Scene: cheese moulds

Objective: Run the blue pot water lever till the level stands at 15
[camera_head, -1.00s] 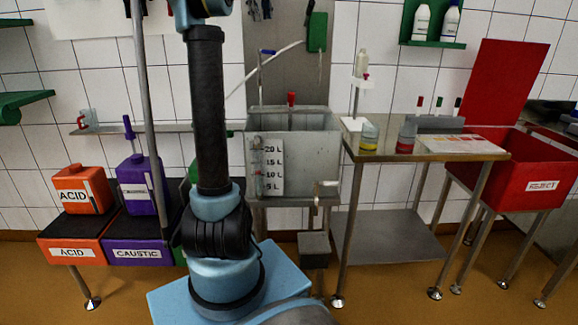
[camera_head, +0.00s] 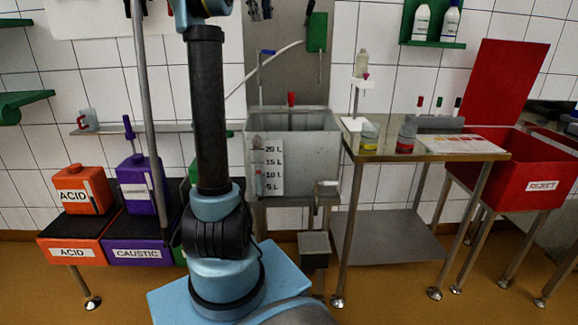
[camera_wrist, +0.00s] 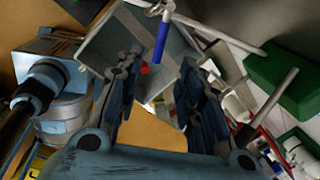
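The grey pot (camera_head: 316,150) stands at the middle back in the head view. Its white scale plate (camera_head: 270,166) reads 20, 15, 10 and 5 L. A narrow tube runs at the plate's left side, but the water level in it is too small to read. The water lever (camera_head: 266,52) is a small blue handle on a thin pipe above the pot's left side. In the wrist view a blue lever (camera_wrist: 161,42) lies ahead of my gripper (camera_wrist: 158,64), in line with the gap between its fingers. The fingers are open; I cannot tell whether they touch the lever.
A steel table (camera_head: 440,148) with small jars stands right of the pot. A red reject bin (camera_head: 500,185) is farther right. Orange acid (camera_head: 84,190) and purple caustic containers (camera_head: 140,185) stand at the left. A green holder (camera_head: 317,32) hangs on the back panel.

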